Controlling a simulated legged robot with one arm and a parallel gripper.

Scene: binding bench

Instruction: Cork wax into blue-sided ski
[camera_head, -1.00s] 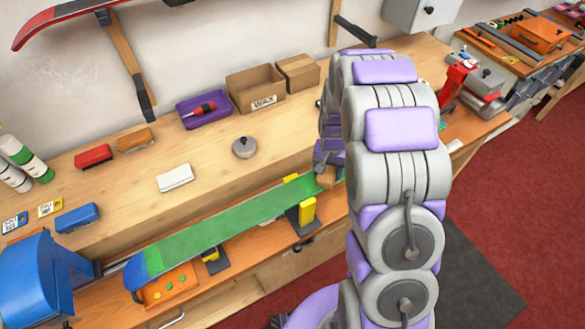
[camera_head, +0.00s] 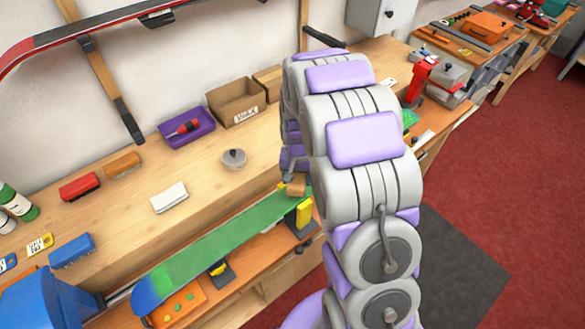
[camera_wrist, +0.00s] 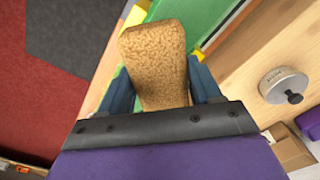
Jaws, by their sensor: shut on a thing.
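The ski (camera_head: 225,240) lies base up along the bench front in the head view, green on top with a blue tip at the lower left. It also shows as a green strip in the wrist view (camera_wrist: 205,15). My gripper (camera_wrist: 165,90) is shut on the tan cork block (camera_wrist: 155,55), held between its two blue-grey fingers. The cork shows in the head view (camera_head: 296,188), at the ski's upper surface beside a yellow clamp. Whether it touches the ski I cannot tell. My arm hides the ski's far part in the head view.
Yellow-topped vises (camera_head: 304,212) hold the ski. A round metal tin (camera_head: 234,158) and a white block (camera_head: 169,197) sit on the bench behind it. Brushes, a purple tray (camera_head: 187,127) and a WAX box (camera_head: 237,103) stand farther back. A blue machine (camera_head: 45,300) is at lower left.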

